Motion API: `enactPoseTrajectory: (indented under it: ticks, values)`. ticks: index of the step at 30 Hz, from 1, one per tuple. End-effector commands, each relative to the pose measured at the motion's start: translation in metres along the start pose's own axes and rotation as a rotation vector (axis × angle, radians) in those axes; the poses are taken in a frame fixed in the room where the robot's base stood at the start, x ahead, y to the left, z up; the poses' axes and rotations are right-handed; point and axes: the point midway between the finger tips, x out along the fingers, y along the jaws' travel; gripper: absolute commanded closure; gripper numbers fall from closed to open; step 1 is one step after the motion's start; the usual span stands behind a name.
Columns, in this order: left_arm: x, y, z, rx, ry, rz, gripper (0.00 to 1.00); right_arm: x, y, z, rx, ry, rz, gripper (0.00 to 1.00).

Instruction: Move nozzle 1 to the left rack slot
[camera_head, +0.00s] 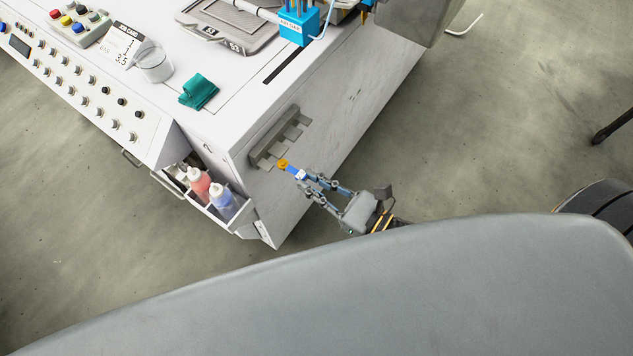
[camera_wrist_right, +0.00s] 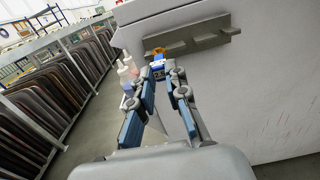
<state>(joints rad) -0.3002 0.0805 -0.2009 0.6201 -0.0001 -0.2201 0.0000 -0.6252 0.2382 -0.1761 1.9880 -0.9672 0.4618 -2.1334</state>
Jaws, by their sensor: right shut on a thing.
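My right gripper (camera_head: 303,176) is shut on a small nozzle (camera_head: 283,163) with an orange-gold end; a blue part shows between that end and the fingertips. In the right wrist view the nozzle (camera_wrist_right: 158,52) is at the fingertips (camera_wrist_right: 160,73), in front of the left part of the rack. The grey slotted rack (camera_head: 268,142) is fixed to the white side wall of the machine, and no other nozzle shows in it. The nozzle is close to the rack's lower edge; I cannot tell whether they touch. My left gripper is out of view.
An open side bin (camera_head: 244,214) holds a red bottle (camera_head: 199,183) and a blue bottle (camera_head: 222,201), left of the rack.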

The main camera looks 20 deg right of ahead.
Motion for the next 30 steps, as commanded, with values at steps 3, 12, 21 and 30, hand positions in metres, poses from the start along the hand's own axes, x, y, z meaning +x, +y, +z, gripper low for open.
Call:
enactPoseTrajectory:
  ticks: [3, 12, 21, 30]
  values:
    - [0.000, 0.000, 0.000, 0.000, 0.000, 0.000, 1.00, 0.000, 0.000, 0.000, 0.000, 0.000, 0.000, 1.00]
    - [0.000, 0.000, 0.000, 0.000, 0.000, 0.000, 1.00, 0.002, 0.000, 0.000, 0.000, -0.001, 0.000, 1.00]
    - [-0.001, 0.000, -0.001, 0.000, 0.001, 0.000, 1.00, 0.009, 0.000, 0.001, -0.001, -0.001, 0.000, 1.00]
    - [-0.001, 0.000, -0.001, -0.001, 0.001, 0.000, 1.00, 0.012, 0.000, 0.000, -0.001, 0.000, 0.000, 1.00]
